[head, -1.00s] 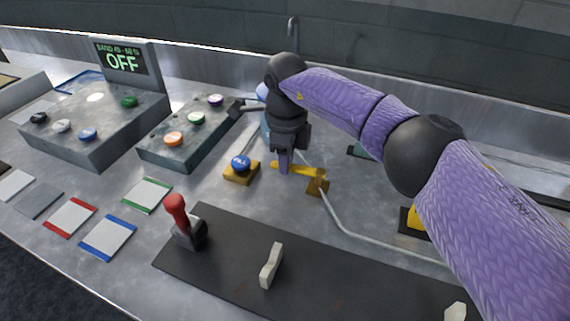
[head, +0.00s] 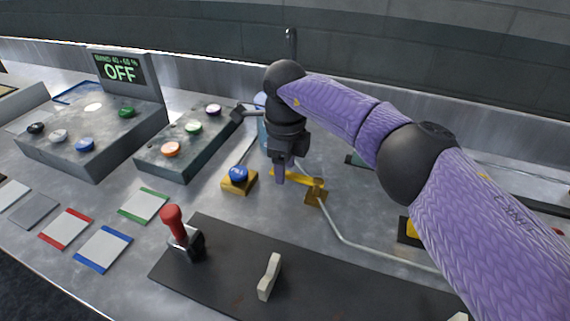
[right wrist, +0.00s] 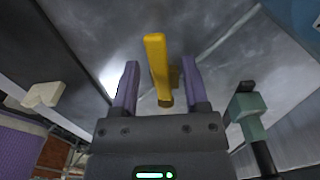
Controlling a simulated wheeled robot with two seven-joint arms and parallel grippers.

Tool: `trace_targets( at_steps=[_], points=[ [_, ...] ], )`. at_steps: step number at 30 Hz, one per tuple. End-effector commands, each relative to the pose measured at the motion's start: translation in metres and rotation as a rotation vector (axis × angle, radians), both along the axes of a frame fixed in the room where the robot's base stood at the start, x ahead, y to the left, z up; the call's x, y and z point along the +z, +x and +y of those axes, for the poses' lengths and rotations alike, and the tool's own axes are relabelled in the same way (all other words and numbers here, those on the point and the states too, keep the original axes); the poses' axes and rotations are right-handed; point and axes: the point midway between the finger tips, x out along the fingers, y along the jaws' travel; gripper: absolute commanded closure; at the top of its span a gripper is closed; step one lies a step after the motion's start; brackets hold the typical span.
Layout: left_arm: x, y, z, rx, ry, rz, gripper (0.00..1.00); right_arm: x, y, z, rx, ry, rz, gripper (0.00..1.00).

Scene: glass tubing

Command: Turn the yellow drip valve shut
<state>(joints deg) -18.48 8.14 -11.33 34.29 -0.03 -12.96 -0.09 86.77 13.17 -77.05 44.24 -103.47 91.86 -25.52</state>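The yellow drip valve handle (head: 310,182) is a flat yellow lever on a small brown-yellow mount (head: 315,196) on the metal bench. My right gripper (head: 281,176) reaches down at the handle's left part and hides some of it. In the right wrist view the yellow handle (right wrist: 157,65) runs lengthwise between the two purple fingers of my right gripper (right wrist: 160,85). The fingers are apart, with a gap on each side of the handle. My left gripper is not in view.
A blue button on a yellow base (head: 238,183) is close left of the gripper. A thin pipe (head: 350,240) runs from the valve to the right. A dark plate (head: 225,260) with a red-knobbed lever (head: 174,222) and a pale switch (head: 269,276) lies in front. Button boxes stand left.

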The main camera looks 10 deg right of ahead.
Motion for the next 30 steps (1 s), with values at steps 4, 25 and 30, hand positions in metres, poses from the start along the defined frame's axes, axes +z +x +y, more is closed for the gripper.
trace_targets(
  at_steps=[4,25,30],
  points=[
    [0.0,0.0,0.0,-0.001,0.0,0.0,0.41,-0.001,0.0,0.0,0.001,0.0,0.001,0.38],
    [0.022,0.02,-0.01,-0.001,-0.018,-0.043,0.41,0.099,0.0,0.0,0.0,-0.001,0.002,0.38],
    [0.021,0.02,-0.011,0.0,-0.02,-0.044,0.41,0.098,0.0,0.0,0.001,-0.001,0.003,0.38]
  ],
)
